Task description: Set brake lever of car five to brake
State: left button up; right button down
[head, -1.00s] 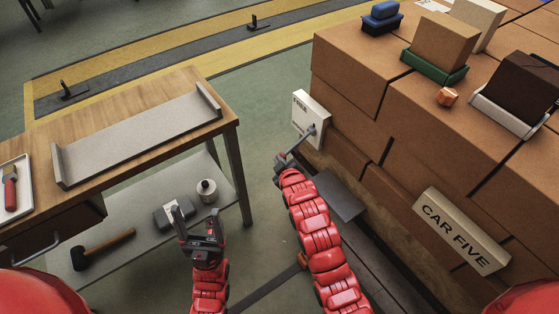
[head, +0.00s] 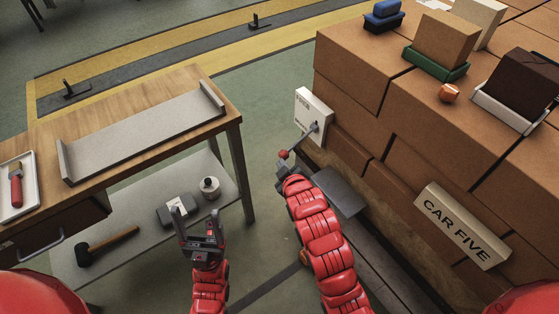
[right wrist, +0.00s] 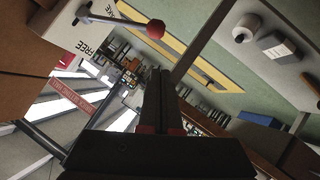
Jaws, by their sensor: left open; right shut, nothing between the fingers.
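The brake lever (head: 301,141) sticks out from a white plate (head: 313,113) on the end of the brick-loaded car five. Its red knob (head: 284,154) points down and left. The right wrist view shows the red knob (right wrist: 155,28), the grey lever rod (right wrist: 115,21) and the plate (right wrist: 45,22) with the word FREE. My right gripper (head: 283,168) is shut and empty, just below the knob; its fingers (right wrist: 160,75) appear in the wrist view with the knob beyond their tips. Whether they touch is unclear. My left gripper (head: 200,226) is open and empty beside the workbench.
The CAR FIVE sign (head: 462,225) is on the car's side. Large brown bricks (head: 365,75) fill the car. A wooden workbench (head: 130,135) stands left, with a mallet (head: 105,244) on its lower shelf. Green floor (head: 270,110) lies open between bench and car.

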jog(key=v, duration=0.4)
jog(key=shift+s+a+r, duration=0.1)
jog(key=shift+a+r, duration=0.05)
jog(key=shift+a, duration=0.05)
dwell(0.3)
